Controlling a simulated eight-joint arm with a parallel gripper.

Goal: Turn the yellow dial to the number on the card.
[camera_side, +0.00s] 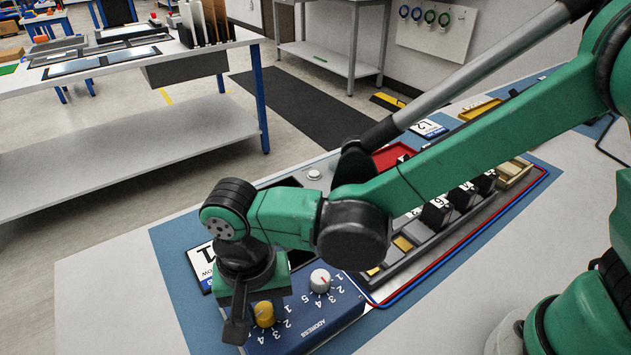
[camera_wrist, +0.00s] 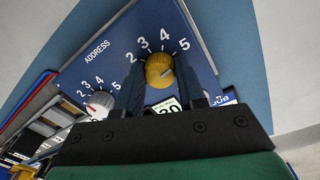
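The yellow dial (camera_side: 264,313) sits on a blue box marked ADDRESS (camera_side: 318,314), with printed numbers around it. In the wrist view the yellow dial (camera_wrist: 159,70) lies between my two fingers; 2, 3, 4 and 5 show around it. I cannot read its pointer clearly. My gripper (camera_wrist: 160,72) is open, with one finger on either side of the dial; contact cannot be told. In the side view my gripper (camera_side: 240,322) is low over the box. A white card with large black print (camera_side: 202,266) lies behind it, partly hidden; its number is not clearly readable.
A white dial (camera_side: 320,280) with a red mark sits beside the yellow one. Red and blue cables (camera_side: 420,273) run along a rack of dark and yellow blocks (camera_side: 405,243). Bare bench lies in front.

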